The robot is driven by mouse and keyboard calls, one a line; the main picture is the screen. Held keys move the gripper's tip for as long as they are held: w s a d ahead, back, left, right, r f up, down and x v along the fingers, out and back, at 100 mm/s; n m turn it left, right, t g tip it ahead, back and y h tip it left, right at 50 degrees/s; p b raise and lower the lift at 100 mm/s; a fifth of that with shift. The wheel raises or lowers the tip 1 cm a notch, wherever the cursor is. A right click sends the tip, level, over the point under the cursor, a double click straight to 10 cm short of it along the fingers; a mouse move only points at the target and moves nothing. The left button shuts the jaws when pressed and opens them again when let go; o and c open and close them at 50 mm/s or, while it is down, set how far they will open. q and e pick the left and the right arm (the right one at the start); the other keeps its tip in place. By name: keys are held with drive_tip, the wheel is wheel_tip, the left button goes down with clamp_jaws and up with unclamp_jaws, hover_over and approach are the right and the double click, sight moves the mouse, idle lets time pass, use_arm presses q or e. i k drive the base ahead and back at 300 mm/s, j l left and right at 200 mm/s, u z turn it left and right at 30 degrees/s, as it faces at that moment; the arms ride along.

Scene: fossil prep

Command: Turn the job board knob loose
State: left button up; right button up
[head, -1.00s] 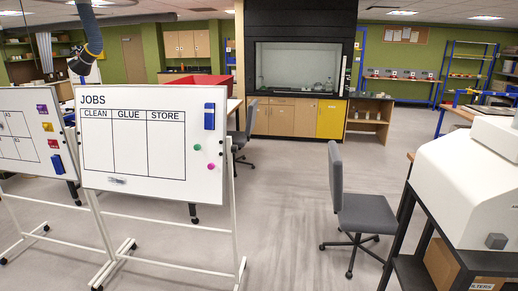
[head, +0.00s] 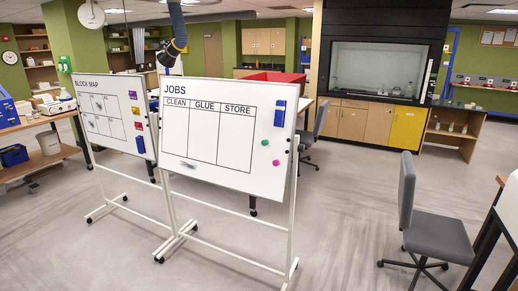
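The job board (head: 215,170) is a white board headed JOBS, with columns CLEAN, GLUE and STORE. It stands tilted on a white wheeled frame (head: 293,215), left of the middle in the head view. A small dark spot at the board's right edge, by the frame post, may be the knob (head: 288,151); it is too small to tell its shape or whether it is tight. A blue eraser (head: 280,112), a green magnet (head: 265,143) and a pink magnet (head: 276,162) are on the board's right side. Neither of my grippers shows.
A second board, headed BLOCK MAP (head: 105,130), stands close on the left. A grey chair (head: 437,240) stands at the right, with a dark-framed stand (head: 490,235) at the right edge. A workbench (head: 40,128) is at the far left. Floor (head: 345,220) between job board and chair is clear.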

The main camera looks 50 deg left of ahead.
sight(301, 148)
drive_tip(key=u, duration=1.45)
drive_tip(key=i+l, duration=0.6)
drive_tip(key=i, duration=0.05)
